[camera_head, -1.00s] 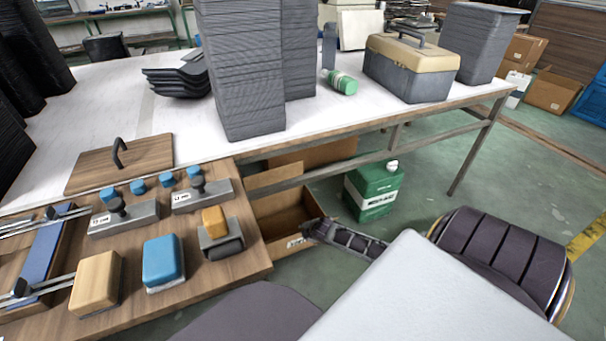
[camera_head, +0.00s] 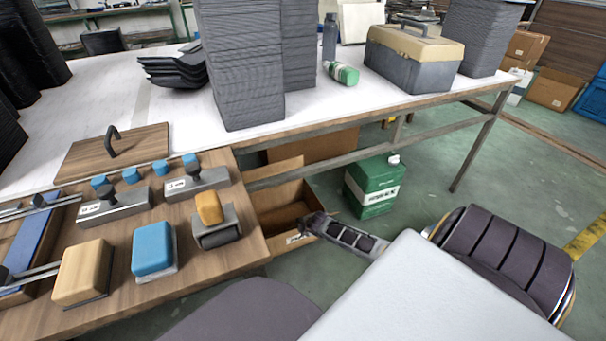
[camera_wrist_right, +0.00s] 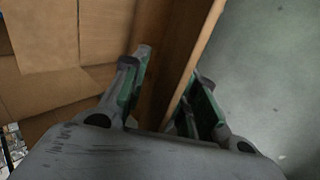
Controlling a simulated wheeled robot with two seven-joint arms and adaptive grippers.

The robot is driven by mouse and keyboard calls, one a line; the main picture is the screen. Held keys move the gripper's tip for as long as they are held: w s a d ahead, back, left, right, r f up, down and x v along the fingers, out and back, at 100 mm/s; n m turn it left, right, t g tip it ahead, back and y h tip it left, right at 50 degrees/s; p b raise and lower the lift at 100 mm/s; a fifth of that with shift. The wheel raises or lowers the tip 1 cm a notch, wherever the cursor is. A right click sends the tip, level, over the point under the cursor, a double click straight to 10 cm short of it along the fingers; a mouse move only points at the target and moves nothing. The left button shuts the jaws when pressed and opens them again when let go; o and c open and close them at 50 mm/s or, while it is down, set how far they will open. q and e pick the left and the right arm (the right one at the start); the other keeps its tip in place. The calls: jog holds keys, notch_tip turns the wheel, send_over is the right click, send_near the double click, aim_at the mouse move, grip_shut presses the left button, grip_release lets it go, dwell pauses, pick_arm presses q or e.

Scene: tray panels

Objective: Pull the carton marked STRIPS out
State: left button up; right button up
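An open brown cardboard carton (camera_head: 272,216) stands on the floor under the table's edge, a flap raised at its back. A small white label (camera_head: 296,239) is on its near face, too small to read and partly covered by my gripper. My right gripper (camera_head: 309,226) is at the carton's near right wall. In the right wrist view, the right gripper's fingers (camera_wrist_right: 168,90) stand apart on either side of the carton's wall (camera_wrist_right: 190,62), one inside and one outside. A gap shows between the inside finger and the wall. My left gripper is out of view.
A green canister (camera_head: 373,190) stands on the floor right of the carton. The workbench (camera_head: 330,115) and its lower rail (camera_head: 345,160) pass above and behind it. A wooden panel with blocks (camera_head: 215,265) lies to the left. Floor in front is partly hidden by my body.

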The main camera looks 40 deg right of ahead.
grip_shut()
